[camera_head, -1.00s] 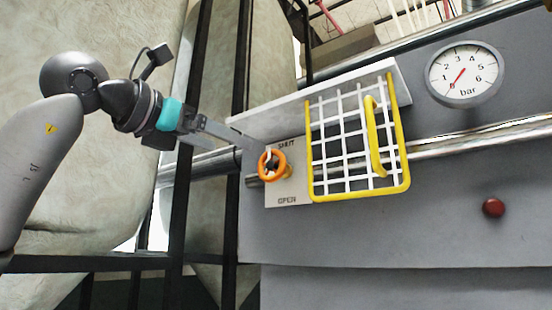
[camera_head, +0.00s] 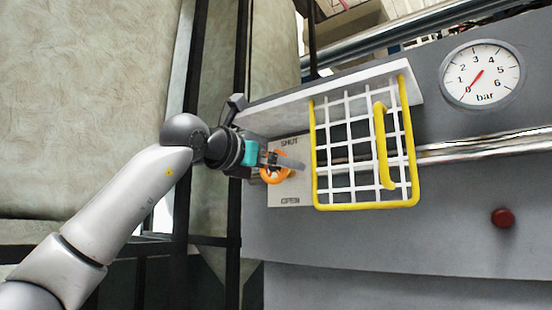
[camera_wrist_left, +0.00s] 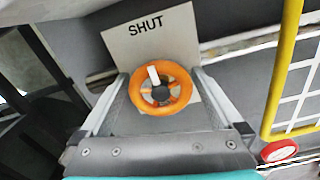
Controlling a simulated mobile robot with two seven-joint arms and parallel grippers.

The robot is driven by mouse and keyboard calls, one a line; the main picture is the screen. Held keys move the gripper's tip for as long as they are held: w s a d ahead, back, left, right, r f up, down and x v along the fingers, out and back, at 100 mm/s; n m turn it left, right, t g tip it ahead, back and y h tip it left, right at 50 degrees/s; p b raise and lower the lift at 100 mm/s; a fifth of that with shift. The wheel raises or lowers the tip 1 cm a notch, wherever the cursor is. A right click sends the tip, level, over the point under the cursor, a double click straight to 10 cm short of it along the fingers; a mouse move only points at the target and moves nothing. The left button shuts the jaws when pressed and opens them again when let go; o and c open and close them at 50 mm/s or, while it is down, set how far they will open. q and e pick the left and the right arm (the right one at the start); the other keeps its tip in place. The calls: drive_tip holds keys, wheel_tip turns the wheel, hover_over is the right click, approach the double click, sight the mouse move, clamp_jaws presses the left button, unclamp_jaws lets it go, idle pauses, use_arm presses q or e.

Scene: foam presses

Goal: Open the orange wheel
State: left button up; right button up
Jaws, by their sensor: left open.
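The orange wheel (camera_head: 273,180) sits on a light plate (camera_head: 288,201) marked SHUT above and OPEN below. In the left wrist view the wheel (camera_wrist_left: 183,92) is a ring with a dark hub. Its white pointer (camera_wrist_left: 153,75) points up toward the word SHUT. My left gripper (camera_head: 284,162) is open at the wheel, partly covering it in the head view. In the left wrist view its two fingers (camera_wrist_left: 164,85) stand on either side of the wheel. I cannot tell whether they touch it. My right gripper is not in view.
A yellow-framed white grid guard (camera_head: 347,165) with a yellow handle is close right of the plate. A shelf-like ledge (camera_head: 290,108) juts out above. A gauge (camera_head: 482,75) reads about 0 bar. A red button (camera_head: 502,218) is at lower right. Dark frame posts stand left.

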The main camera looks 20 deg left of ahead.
use_arm(q)
drive_tip(key=c, duration=1.1)
drive_tip(key=n+b, duration=0.2)
drive_tip(key=n, duration=0.2)
drive_tip(key=n+b, duration=0.1)
drive_tip(key=n, duration=0.3)
drive_tip(key=shift+w+a+n+b, duration=0.1)
drive_tip(key=shift+a+n+b, duration=0.05)
drive_tip(key=shift+n+b, duration=0.2)
drive_tip(key=n+b, duration=0.1)
drive_tip(key=n, duration=0.3)
drive_tip(key=shift+a+f, duration=0.1)
drive_tip(key=n+b, duration=0.2)
drive_tip(key=n, duration=0.3)
drive_tip(key=shift+a, duration=0.1)
